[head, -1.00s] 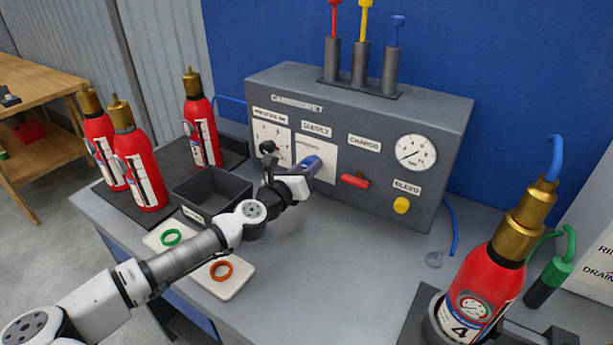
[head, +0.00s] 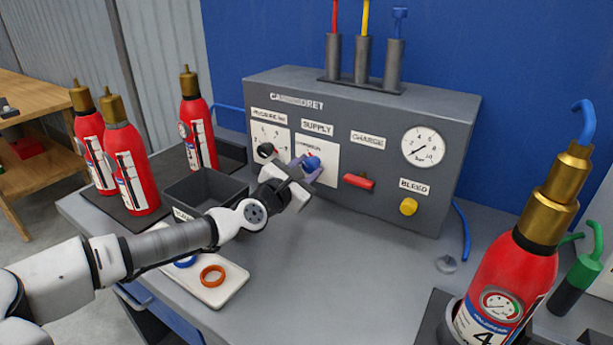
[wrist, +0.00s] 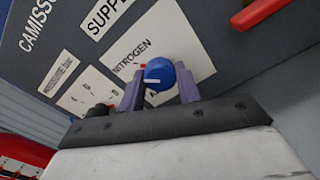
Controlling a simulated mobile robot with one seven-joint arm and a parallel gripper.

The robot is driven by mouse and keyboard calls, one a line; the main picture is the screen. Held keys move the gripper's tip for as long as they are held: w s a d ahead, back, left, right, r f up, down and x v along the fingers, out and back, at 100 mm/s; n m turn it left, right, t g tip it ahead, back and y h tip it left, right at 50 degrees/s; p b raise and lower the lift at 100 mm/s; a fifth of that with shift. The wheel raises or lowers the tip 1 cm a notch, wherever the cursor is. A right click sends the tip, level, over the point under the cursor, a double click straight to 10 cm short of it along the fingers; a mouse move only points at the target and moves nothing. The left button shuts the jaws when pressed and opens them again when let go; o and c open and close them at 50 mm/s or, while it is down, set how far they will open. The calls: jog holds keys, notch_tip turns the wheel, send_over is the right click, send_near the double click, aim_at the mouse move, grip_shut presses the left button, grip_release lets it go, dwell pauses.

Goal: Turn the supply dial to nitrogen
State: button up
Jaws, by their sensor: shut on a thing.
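The supply dial (head: 312,163) is a blue round knob on a white plate on the front of the grey cabinet (head: 400,115). In the wrist view the knob (wrist: 160,70) bears a white line that lies about level in the picture, toward its left side. The word NITROGEN is on the plate (wrist: 118,66) up and left of the knob, with a small red mark beside the knob. A second word below starts with A; the rest is hidden. My gripper (wrist: 158,84) has its purple-grey fingers on both sides of the knob, shut on it.
A black knob (head: 266,150) sits close left of my gripper. A red handle (head: 359,181), a yellow bleed knob (head: 408,206) and a gauge (head: 422,146) are to the right. An open dark bin (head: 205,189) stands below left.

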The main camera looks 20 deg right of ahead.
jog(key=shift+m+b, duration=0.3)
jog(key=shift+m, duration=0.2)
jog(key=o, duration=1)
jog(key=shift+c, duration=0.2)
jog(key=shift+a, duration=0.1)
jog(key=b+v, duration=0.2)
jog(key=v, duration=1.1)
jog(key=shift+s+a+b, duration=0.2)
jog(key=shift+s+b, duration=0.05)
jog(key=shift+b, duration=0.15)
